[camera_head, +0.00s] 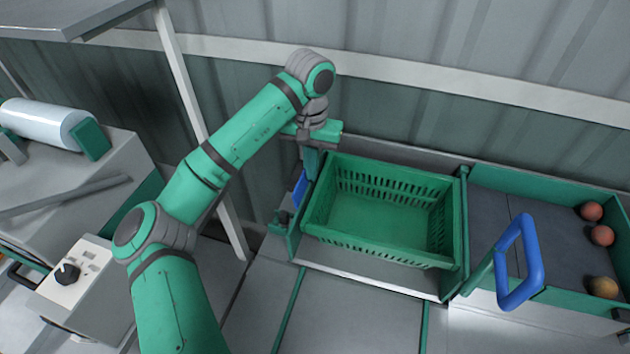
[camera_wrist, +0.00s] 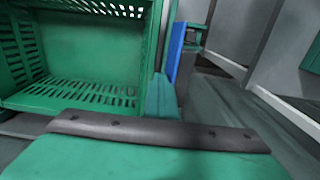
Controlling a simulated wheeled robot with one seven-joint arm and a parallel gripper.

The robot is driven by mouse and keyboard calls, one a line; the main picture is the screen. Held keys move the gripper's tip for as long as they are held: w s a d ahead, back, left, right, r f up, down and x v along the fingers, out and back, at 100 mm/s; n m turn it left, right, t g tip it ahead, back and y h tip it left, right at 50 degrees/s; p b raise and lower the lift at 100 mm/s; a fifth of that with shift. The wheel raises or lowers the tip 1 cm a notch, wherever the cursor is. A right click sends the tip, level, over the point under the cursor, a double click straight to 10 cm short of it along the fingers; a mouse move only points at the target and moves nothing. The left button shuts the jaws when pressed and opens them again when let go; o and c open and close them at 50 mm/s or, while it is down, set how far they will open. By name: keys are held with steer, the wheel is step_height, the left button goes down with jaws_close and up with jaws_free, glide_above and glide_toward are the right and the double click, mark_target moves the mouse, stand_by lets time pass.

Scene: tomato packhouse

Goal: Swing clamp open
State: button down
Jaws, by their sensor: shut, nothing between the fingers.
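A blue lever (camera_head: 300,188), which looks like the clamp's handle, stands upright at the left side of the green crate (camera_head: 320,232). Part of it is hidden behind my gripper. It also shows as a narrow blue strip in the wrist view (camera_wrist: 177,50). My gripper (camera_head: 311,172) points down beside the crate's left edge, close to the blue lever. It is shut and empty. I cannot tell whether it touches the lever. The crate also fills the upper left of the wrist view (camera_wrist: 150,45).
A larger blue handle (camera_head: 533,270) rises at the right, by a green-walled bin (camera_head: 550,183) with several tomatoes. A control box with a black knob (camera_head: 67,274) stands at the left. A corrugated wall is close behind. The crate is empty.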

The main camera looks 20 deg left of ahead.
step_height(320, 180, up, 8)
steer(key=d, duration=0.1)
steer(key=shift+d+f, duration=0.25)
steer(key=shift+d, duration=0.05)
steer(key=shift+s, duration=0.15)
stand_by(0.3)
